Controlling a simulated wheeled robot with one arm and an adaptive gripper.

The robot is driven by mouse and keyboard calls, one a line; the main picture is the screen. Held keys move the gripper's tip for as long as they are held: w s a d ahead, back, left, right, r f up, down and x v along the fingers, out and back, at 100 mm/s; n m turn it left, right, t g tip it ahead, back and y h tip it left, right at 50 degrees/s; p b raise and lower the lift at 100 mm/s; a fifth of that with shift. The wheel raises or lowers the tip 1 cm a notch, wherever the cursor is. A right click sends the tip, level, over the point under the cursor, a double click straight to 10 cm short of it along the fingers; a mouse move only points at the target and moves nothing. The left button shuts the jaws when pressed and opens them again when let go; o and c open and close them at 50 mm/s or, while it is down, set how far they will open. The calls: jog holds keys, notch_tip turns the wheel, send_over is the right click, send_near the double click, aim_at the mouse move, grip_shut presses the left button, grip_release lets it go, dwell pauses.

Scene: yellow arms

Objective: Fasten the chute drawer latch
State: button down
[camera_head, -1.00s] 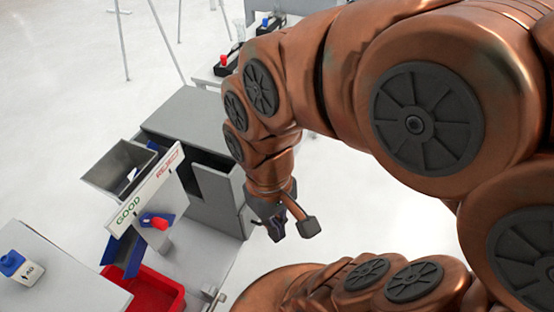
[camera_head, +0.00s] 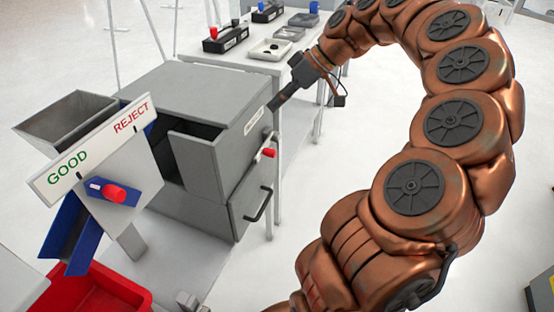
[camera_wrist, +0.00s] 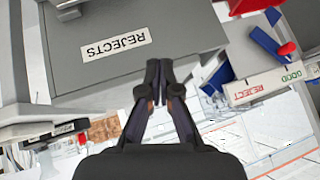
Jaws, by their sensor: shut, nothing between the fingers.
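The grey chute cabinet (camera_head: 205,185) stands left of centre in the head view. Its front face carries a small REJECTS label (camera_head: 254,121), which also shows upside down in the wrist view (camera_wrist: 115,46). Below the label a red-tipped lever (camera_head: 269,153), which looks like the latch, sticks out from the face. A black pull handle (camera_head: 258,205) is lower on that face. My gripper (camera_head: 273,107) is shut and empty, close to the face near the label and above the red-tipped lever. In the wrist view its closed fingertips (camera_wrist: 160,68) overlap the face's edge; I cannot tell whether they touch.
A GOOD/REJECT sign (camera_head: 95,150) with a red knob (camera_head: 114,194) and a grey hopper (camera_head: 68,120) stand left of the cabinet. A red bin (camera_head: 95,295) is below. A table with trays (camera_head: 270,50) stands behind. Open floor is at the right.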

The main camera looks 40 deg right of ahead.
jog(key=d+f+t+b, duration=0.1)
jog(key=d+f+b, duration=0.1)
jog(key=d+f, duration=0.3)
jog(key=d, duration=0.3)
jog(key=shift+s+d+m+t, duration=0.3)
jog(key=shift+s+d, duration=0.05)
jog(key=shift+d, duration=0.05)
jog(key=shift+w+a+f, duration=0.1)
jog(key=shift+f, duration=0.1)
jog(key=b, duration=0.2)
send_over(267, 148)
jog(key=s+d, duration=0.2)
jog(key=d, duration=0.1)
notch_tip(267, 148, down, 7)
jog(key=shift+a+f, duration=0.2)
jog(key=shift+f, duration=0.7)
jog(key=shift+a+f, duration=0.2)
jog(key=shift+f, duration=0.65)
jog(key=shift+a+f+b, duration=0.1)
jog(key=shift+a+b, duration=0.05)
jog(key=shift+b, duration=0.2)
